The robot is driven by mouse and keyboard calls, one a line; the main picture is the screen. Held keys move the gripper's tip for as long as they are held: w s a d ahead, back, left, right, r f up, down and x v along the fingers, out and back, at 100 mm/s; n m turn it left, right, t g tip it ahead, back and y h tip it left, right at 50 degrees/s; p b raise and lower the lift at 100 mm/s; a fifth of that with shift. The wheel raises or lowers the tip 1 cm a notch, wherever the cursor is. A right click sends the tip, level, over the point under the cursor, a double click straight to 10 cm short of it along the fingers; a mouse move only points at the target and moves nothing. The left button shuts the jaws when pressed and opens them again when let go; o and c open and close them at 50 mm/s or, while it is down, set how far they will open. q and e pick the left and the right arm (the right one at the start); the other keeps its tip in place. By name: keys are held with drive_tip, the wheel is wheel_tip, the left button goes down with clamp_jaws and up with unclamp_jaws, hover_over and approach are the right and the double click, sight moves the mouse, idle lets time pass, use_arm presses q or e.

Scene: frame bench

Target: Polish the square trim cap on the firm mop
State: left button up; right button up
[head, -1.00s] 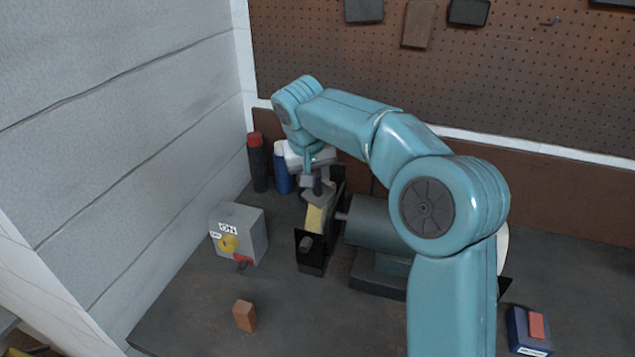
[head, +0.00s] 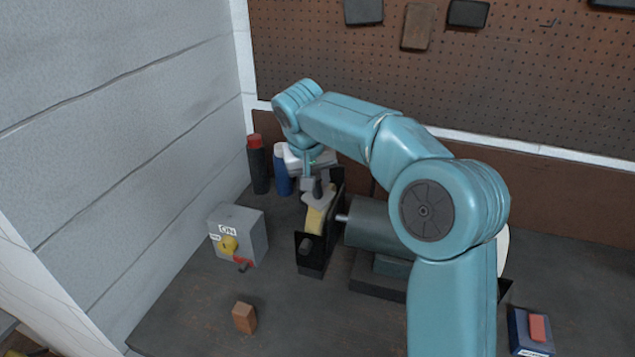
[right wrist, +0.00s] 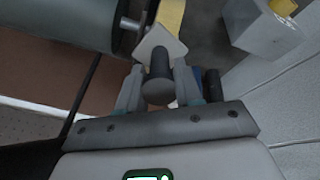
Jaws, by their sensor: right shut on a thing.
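My right gripper (head: 314,186) is shut on the dark round stem of the square trim cap (head: 318,201). In the right wrist view the cap's pale square plate (right wrist: 160,40) sits beyond the fingers (right wrist: 159,82), with the stem between them. The firm mop (head: 314,221) is a yellow wheel in a black guard, directly below the cap. The mop also shows behind the cap in the right wrist view (right wrist: 171,14). The cap is at the mop's upper edge; I cannot tell whether they touch. The cap's face towards the mop is hidden. My left gripper is not in view.
The grey-green motor (head: 370,222) stands right of the mop. A switch box (head: 240,235) marked ON stands left. Black (head: 258,165) and blue (head: 283,170) bottles stand behind. An orange-brown block (head: 244,317) lies in front. A blue box (head: 528,330) with a red block stands right.

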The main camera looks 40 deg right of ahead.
drive_tip(key=shift+r, duration=0.1)
idle(0.3)
drive_tip(key=shift+r+p, duration=0.9)
drive_tip(key=shift+r, duration=0.05)
drive_tip(key=shift+f+b, duration=0.85)
drive_tip(key=shift+f, duration=0.25)
drive_tip(key=shift+r, duration=0.1)
idle(1.0)
drive_tip(key=shift+r+p, duration=0.85)
drive_tip(key=shift+r, duration=0.15)
drive_tip(key=shift+f, duration=0.1)
